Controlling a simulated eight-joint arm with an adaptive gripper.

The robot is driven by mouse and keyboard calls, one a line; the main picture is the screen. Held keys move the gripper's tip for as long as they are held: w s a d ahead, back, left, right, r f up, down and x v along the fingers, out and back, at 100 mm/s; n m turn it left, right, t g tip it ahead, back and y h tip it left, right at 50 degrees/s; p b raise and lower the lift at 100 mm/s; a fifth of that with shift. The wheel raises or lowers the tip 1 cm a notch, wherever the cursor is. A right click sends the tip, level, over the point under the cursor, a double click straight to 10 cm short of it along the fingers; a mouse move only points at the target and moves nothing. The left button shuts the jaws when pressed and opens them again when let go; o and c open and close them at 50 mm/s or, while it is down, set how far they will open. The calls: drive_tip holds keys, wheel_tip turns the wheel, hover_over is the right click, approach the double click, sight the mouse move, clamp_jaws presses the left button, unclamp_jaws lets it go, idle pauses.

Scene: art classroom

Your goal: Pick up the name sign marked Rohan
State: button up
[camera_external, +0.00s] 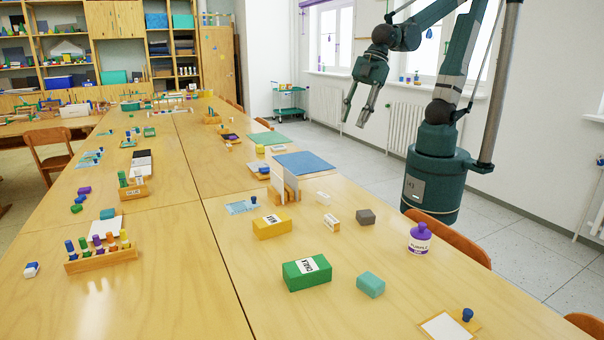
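My gripper (355,117) hangs in the air at the upper right, beyond the table's right edge. Its two fingers are apart with nothing between them. Two small pale signs lie near the middle right of the table: one small sign with dark marks (331,222) and a plainer small white piece (322,197) behind it. The lettering is too small to read, so I cannot tell which, if either, says Rohan. Both are well below and in front of my gripper, not touching it.
Near the signs stand a grey block (365,217), a yellow box (271,227), a green chalk box (307,273), a teal block (370,284), a purple bottle (420,239) and a wooden holder with upright cards (284,187). A blue sheet (305,164) lies farther back. Chairs line the right edge.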

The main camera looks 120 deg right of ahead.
drive_tip(key=w+a+f+n+g, duration=0.2)
drive_tip(key=w+a+f+n, duration=0.45)
drive_tip(key=w, duration=0.35)
drive_tip(key=n+g+p, duration=0.2)
drive_tip(key=n, duration=0.3)
hover_over(332, 218)
drive_tip(key=f, duration=1.2)
drive_tip(key=shift+s+d+f, duration=0.1)
drive_tip(key=shift+d+f, duration=0.2)
drive_tip(key=shift+f, duration=0.1)
drive_tip(key=shift+a+f+n+g, duration=0.25)
drive_tip(key=shift+a+f+g, duration=0.05)
drive_tip(key=shift+f, duration=0.3)
drive_tip(key=shift+f+b, duration=0.3)
drive_tip(key=shift+f, duration=1)
drive_tip(key=shift+f+b, duration=0.75)
drive_tip(key=shift+f, duration=1.85)
drive_tip(key=c, duration=0.8)
